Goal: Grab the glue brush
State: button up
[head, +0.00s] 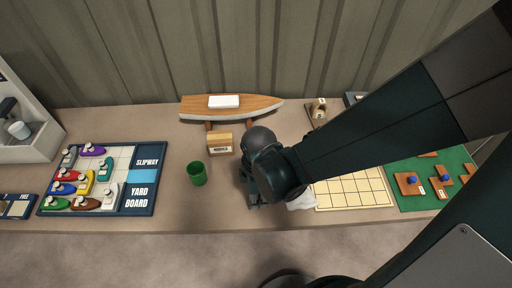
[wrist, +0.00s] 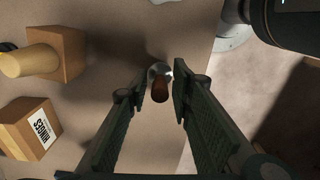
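In the wrist view, a small upright thing with a brown handle-like end (wrist: 160,90) and a silvery part (wrist: 158,71) stands between my fingertips. It looks like the glue brush, seen nearly end-on. My gripper (wrist: 162,80) is open around it, pointing down. There is a gap at the left finger; the right finger is very close, and I cannot tell if it touches. In the head view my gripper (head: 256,197) is low over the bench's front middle, and my arm hides the brush there.
A green cup (head: 197,174) stands left of my gripper. Wooden blocks, one labelled HINGES (wrist: 28,128), lie nearby. A boat hull model (head: 240,107) is behind. A yard board (head: 143,197) is at left; a pale grid (head: 350,190) and green mat (head: 410,200) are at right.

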grip_shut()
jog(key=shift+r, duration=0.15)
jog(key=shift+r+p, duration=1.25)
jog(key=shift+r, duration=3.6)
